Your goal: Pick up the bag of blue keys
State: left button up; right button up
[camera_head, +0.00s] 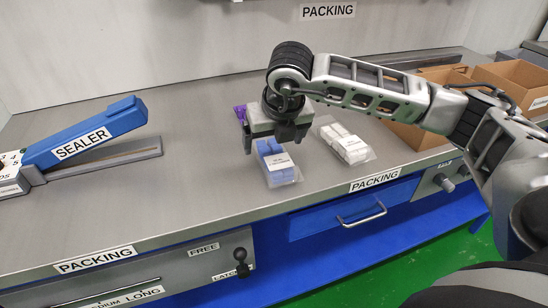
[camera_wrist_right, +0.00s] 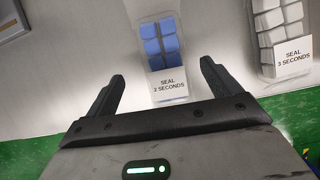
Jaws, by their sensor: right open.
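The bag of blue keys (camera_head: 277,163) is a clear bag with blue blocks and a white label, lying flat on the grey PACKING bench. It also shows in the right wrist view (camera_wrist_right: 161,42), where its label reads SEAL 2 SECONDS. My right gripper (camera_head: 270,143) is open above the bag and hides its far end in the head view. In the right wrist view the two fingers (camera_wrist_right: 162,74) stand apart, with the bag lying beyond and between them. Nothing is between the fingers. My left gripper is not in view.
A bag of white keys (camera_head: 345,144) lies just right, labelled SEAL 3 SECONDS in the wrist view (camera_wrist_right: 291,58). Something purple (camera_head: 240,113) shows behind my gripper. A blue sealer (camera_head: 85,138) stands left; open cardboard boxes (camera_head: 513,78) stand right. The bench's front left is clear.

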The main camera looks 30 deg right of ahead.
aim_at(274, 152)
jog(key=x, duration=0.2)
jog(key=p+x, duration=0.1)
jog(key=x, duration=0.2)
jog(key=shift+s+d+f, duration=0.1)
jog(key=shift+d+f, duration=0.15)
jog(key=shift+f, duration=0.1)
jog(key=c, duration=1.1)
jog(key=shift+c, duration=0.5)
jog(key=shift+r, duration=0.15)
